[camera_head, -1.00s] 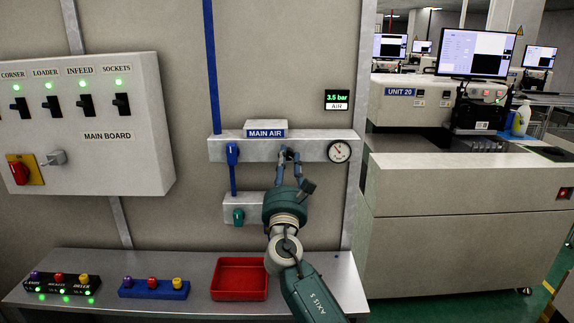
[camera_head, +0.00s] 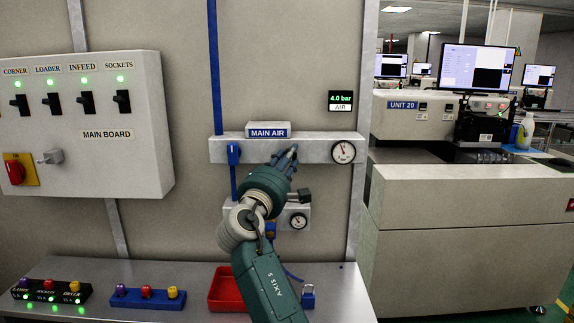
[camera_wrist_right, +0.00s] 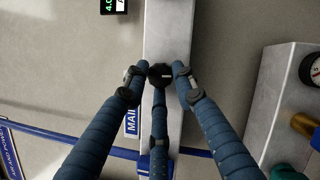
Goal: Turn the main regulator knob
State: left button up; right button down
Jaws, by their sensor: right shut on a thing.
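The main regulator knob (camera_wrist_right: 160,75) is dark and faceted with a pale mark, on the grey main air bar (camera_head: 315,148). In the right wrist view, the three fingers of my right gripper (camera_wrist_right: 160,80) are closed around it. In the head view my right gripper (camera_head: 286,158) reaches up to the bar from below, and its fingers hide the knob. The round gauge (camera_head: 343,152) is at the bar's right end. The display (camera_head: 341,98) above reads 4.0 bar. My left gripper is in neither view.
A blue valve handle (camera_head: 233,153) is on the bar's left. A smaller gauge (camera_head: 298,221) sits below, close to my right arm. A red tray (camera_head: 226,290), a blue padlock (camera_head: 308,297) and a blue button box (camera_head: 148,298) are on the shelf below.

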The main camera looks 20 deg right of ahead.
jog(key=m+g, duration=0.2)
jog(key=m, duration=0.3)
jog(key=shift+d, duration=0.15)
jog(key=shift+f+m, duration=0.1)
jog(key=shift+m, duration=0.2)
dwell(0.3)
